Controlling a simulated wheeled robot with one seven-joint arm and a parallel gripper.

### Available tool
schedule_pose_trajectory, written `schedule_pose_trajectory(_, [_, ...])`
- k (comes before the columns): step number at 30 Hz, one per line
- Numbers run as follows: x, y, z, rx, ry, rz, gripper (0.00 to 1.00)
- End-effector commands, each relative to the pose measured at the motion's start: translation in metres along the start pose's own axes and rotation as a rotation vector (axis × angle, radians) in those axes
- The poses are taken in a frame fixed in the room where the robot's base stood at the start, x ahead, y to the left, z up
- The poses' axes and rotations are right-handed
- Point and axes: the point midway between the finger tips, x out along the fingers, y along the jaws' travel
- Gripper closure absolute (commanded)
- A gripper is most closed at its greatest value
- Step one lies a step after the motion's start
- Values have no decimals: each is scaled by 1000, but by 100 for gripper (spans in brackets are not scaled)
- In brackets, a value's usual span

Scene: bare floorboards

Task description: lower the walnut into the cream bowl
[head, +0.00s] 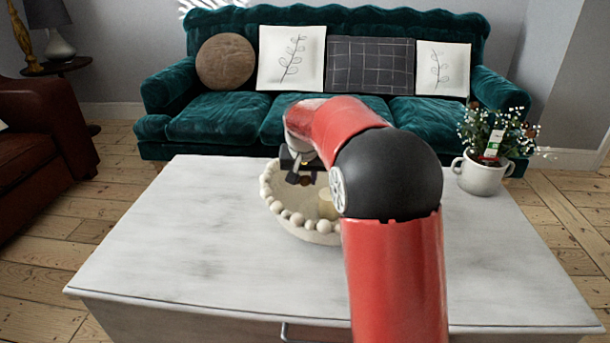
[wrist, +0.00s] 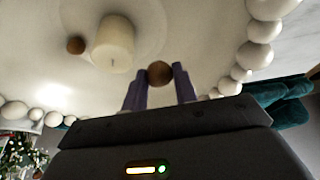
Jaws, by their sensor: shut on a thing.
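The cream bowl (head: 313,230) stands on the white table, its rim set with round beads. Its pale inside (wrist: 205,35) fills much of the wrist view. My gripper (head: 304,180) is over the bowl, pointing down into it. In the wrist view its two purple fingers (wrist: 160,82) are shut on the walnut (wrist: 160,73), a round brown thing at the fingertips. The walnut is hard to make out in the head view. My arm hides the bowl's right side there.
A cream candle (wrist: 113,45) stands inside the bowl, with a small brown ball (wrist: 75,45) beside it. A white pot with a flowering plant (head: 482,174) stands at the table's back right. The left part of the white tabletop (head: 170,240) is clear. A green sofa (head: 225,115) is behind.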

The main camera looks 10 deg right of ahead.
Motion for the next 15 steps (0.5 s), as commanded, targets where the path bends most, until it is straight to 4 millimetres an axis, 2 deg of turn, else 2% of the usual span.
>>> schedule_pose_trajectory(15, [26, 0, 11, 0, 0, 0, 93])
